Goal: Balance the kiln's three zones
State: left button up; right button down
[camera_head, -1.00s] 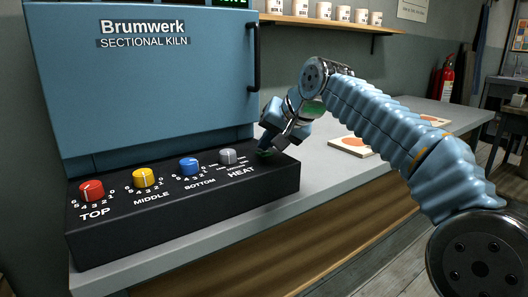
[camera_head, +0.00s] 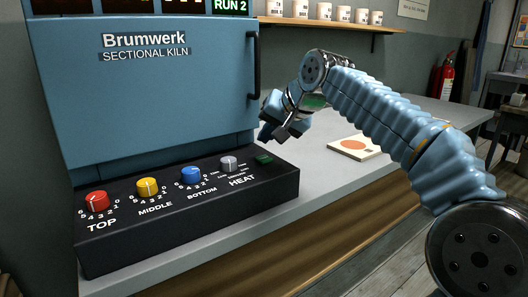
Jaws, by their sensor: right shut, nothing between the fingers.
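The blue kiln (camera_head: 150,110) stands at the left, labelled Brumwerk Sectional Kiln. Its dark control box (camera_head: 190,228) carries a red TOP knob (camera_head: 97,201), a yellow MIDDLE knob (camera_head: 147,188), a blue BOTTOM knob (camera_head: 191,175) and a grey HEAT knob (camera_head: 229,164). A green button (camera_head: 263,158) sits at the box's right end. A display at the top edge reads RUN 2 (camera_head: 230,6); the other displays are cut off. My right gripper (camera_head: 266,137) is shut and empty, just above and behind the green button, apart from it. My left gripper is not in view.
A vertical handle (camera_head: 254,65) runs down the kiln's right side. A pale card with an orange disc (camera_head: 354,148) lies on the grey bench (camera_head: 312,168). Several white mugs (camera_head: 325,11) stand on a wall shelf. A fire extinguisher (camera_head: 442,80) hangs at the back right.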

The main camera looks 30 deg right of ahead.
aim_at(267, 159)
jog(key=shift+r+p, duration=1.15)
jog(key=shift+r, duration=0.45)
jog(key=shift+f, duration=0.1)
